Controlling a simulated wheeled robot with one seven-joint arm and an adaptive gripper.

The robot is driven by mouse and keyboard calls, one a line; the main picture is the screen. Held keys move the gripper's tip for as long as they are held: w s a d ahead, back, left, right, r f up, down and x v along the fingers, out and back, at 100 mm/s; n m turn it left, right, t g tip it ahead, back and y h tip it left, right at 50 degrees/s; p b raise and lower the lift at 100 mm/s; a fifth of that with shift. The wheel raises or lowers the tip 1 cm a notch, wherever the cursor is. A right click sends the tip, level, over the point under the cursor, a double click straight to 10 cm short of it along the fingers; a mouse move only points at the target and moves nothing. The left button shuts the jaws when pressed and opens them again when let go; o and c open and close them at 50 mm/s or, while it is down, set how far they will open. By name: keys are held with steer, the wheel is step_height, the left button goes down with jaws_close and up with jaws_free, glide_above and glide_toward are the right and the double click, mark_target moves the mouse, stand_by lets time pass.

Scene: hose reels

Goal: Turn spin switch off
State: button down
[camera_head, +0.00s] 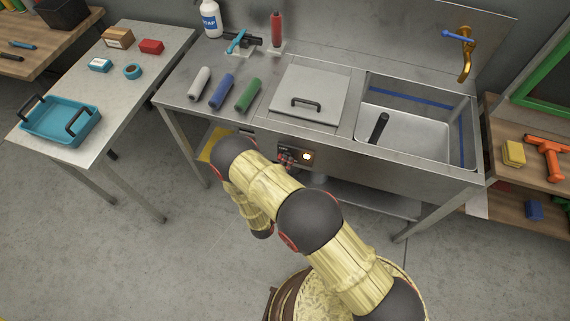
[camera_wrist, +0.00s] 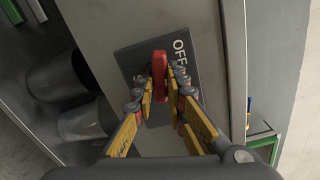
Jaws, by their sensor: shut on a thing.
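The spin switch is a red knob (camera_wrist: 160,64) on a dark label plate (camera_wrist: 178,50) with white lettering that reads OFF at one end; other lettering is mostly hidden by my fingers. My gripper (camera_wrist: 163,86) is shut on the red knob, with its yellow and grey fingers on either side of it. In the head view the switch panel (camera_head: 302,151) is on the front of the steel sink unit and has a small glowing light (camera_head: 307,156). My arm hides most of my gripper there.
The steel counter holds a square lid with a handle (camera_head: 309,95), white, blue and green rollers (camera_head: 221,91) and a sink basin (camera_head: 412,126). A side table with a teal tray (camera_head: 62,123) stands left. A wooden shelf (camera_head: 545,184) stands right. Open floor lies in front.

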steer(key=shift+m+b, duration=1.7)
steer(key=shift+m, duration=5.8)
steer(key=c, duration=1.8)
jaws_free()
steer(key=shift+s, duration=0.1)
